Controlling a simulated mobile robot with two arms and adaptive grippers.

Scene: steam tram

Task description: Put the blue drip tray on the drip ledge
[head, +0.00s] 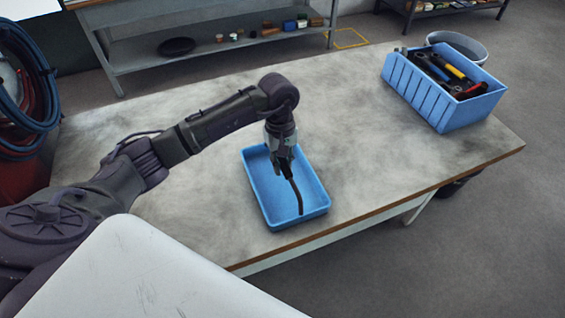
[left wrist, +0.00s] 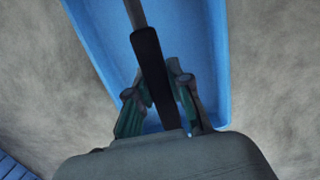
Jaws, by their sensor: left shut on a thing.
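The blue drip tray (head: 253,180) lies on the workbench, a shallow open rectangular tray. My left gripper (head: 285,168) points down over the inside of the tray and is shut on a thin dark tool (head: 297,197), which slants down toward the tray's near end. In the left wrist view, the black grip of the tool (left wrist: 153,70) sits between the fingers (left wrist: 158,98), with the blue tray (left wrist: 205,50) behind it. I cannot tell if the tool touches the tray floor. I cannot make out a drip ledge. My right gripper is not in view.
A blue ribbed bin (head: 425,92) with several hand tools stands at the right back of the workbench (head: 370,130). A grey round tub (head: 455,46) is behind it. The bench around the tray is mostly clear. Hoses (head: 30,90) hang at the left. A shelf unit (head: 210,45) stands behind.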

